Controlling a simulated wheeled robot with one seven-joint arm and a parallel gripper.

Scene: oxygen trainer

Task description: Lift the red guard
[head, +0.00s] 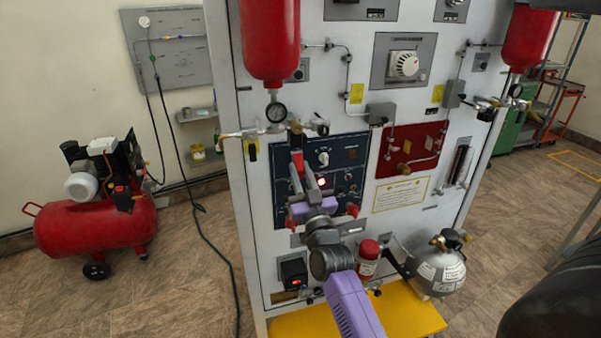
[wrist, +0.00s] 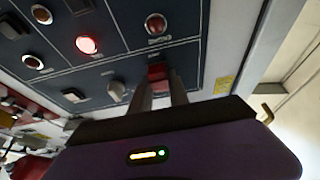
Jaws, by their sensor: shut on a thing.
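The red guard (wrist: 158,72) is a small red switch cover on the dark blue panel (head: 345,160). In the wrist view it sits at the tips of my gripper (wrist: 160,84). The two grey fingers are close together and shut on it, hiding part of its lower side. The wrist view does not clearly show how far the guard is tilted. In the head view, my purple hand and wrist are in front of the left part of the blue panel. There, the guard cannot be told apart from the gripper.
A lit red lamp (wrist: 87,44), a dark red lamp (wrist: 156,23) and light toggle switches (wrist: 117,91) surround the guard. Red cylinders (head: 270,40) hang above the panel. A silver tank (head: 440,270) stands on the yellow shelf (head: 405,312). A red compressor (head: 95,220) is at left.

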